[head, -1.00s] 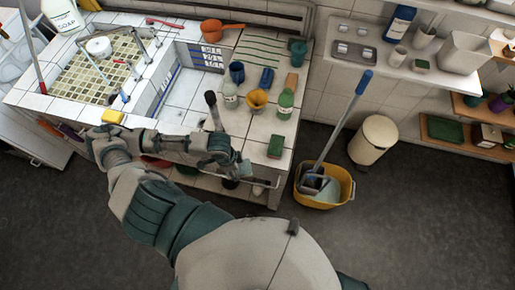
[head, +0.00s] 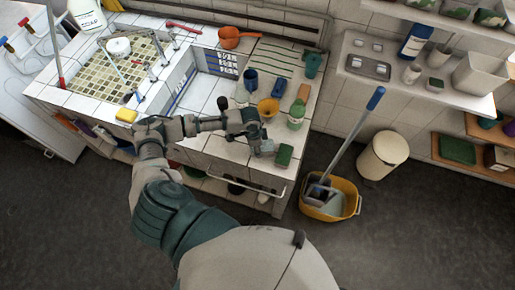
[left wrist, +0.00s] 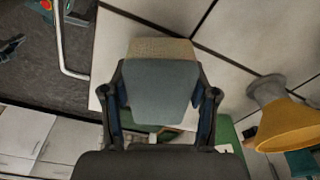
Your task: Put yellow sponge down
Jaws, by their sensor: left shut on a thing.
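My left gripper (left wrist: 160,110) is shut on the yellow sponge (left wrist: 160,48), a block with a tan-yellow layer and a grey-blue face (left wrist: 158,88). In the head view the left gripper (head: 262,145) is over the front right part of the white tiled counter (head: 222,148), just left of a green sponge (head: 284,155). I cannot tell whether the held sponge touches the counter. Another yellow block (head: 126,115) lies on the front ledge of the sink at the left. My right gripper is not in view.
A yellow mop bucket (head: 343,197) stands on the floor at the right.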

